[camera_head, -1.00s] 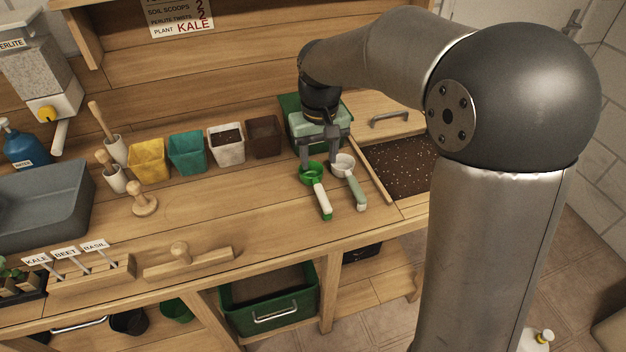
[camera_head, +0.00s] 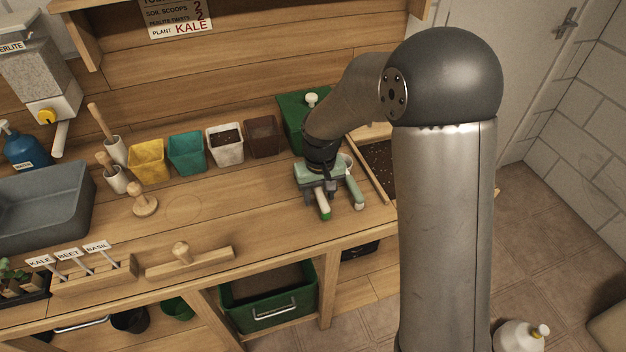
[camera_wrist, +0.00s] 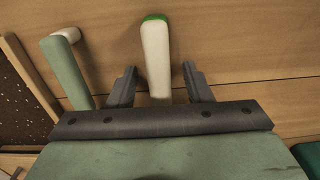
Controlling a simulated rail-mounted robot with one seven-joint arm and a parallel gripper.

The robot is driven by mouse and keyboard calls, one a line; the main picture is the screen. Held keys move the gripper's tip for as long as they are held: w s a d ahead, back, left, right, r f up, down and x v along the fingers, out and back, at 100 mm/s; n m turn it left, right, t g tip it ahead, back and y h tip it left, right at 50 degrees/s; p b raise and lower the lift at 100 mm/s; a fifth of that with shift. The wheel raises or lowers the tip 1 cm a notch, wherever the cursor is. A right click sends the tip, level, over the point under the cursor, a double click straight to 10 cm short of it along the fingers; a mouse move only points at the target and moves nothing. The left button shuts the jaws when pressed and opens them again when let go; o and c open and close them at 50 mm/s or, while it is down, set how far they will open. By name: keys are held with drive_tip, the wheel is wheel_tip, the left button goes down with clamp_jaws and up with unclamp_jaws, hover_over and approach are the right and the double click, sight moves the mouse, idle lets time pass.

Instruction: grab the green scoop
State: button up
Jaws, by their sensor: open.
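The green scoop lies on the bench with its cream handle (camera_head: 323,204) pointing toward the front edge; its green bowl is hidden under my gripper in the head view. In the wrist view its cream handle (camera_wrist: 156,58), with a green tip, lies between my open fingers, with a gap on each side. My gripper (camera_head: 318,198) is open, low over the scoop; it also shows in the wrist view (camera_wrist: 160,85). A second scoop with a pale sage handle (camera_head: 355,192) lies just to the right, and in the wrist view its handle (camera_wrist: 68,75) lies left of the fingers.
A soil bin (camera_head: 378,165) with a wooden edge is right of the scoops. A row of pots, including a brown pot (camera_head: 262,136), stands behind to the left. Bare bench is left of the scoops.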

sight(320, 193)
clamp_jaws()
drive_tip(key=shift+r, duration=0.55)
wheel_tip(320, 193, up, 3)
drive_tip(key=shift+s+d+f, duration=0.1)
drive_tip(key=shift+f, duration=0.1)
drive_tip(key=s+r, duration=0.1)
drive_tip(key=r, duration=0.1)
drive_tip(key=s+d+r+b, duration=0.1)
drive_tip(key=s, duration=0.1)
drive_tip(key=s+r, duration=0.1)
drive_tip(key=r, duration=0.1)
drive_tip(key=shift+s+d+r, duration=0.35)
drive_tip(key=shift+d, duration=0.05)
drive_tip(key=s+d+r+b, duration=0.1)
drive_tip(key=s+d+r, duration=0.2)
drive_tip(key=s, duration=0.5)
drive_tip(key=shift+r, duration=0.3)
drive_tip(key=shift+s, duration=0.1)
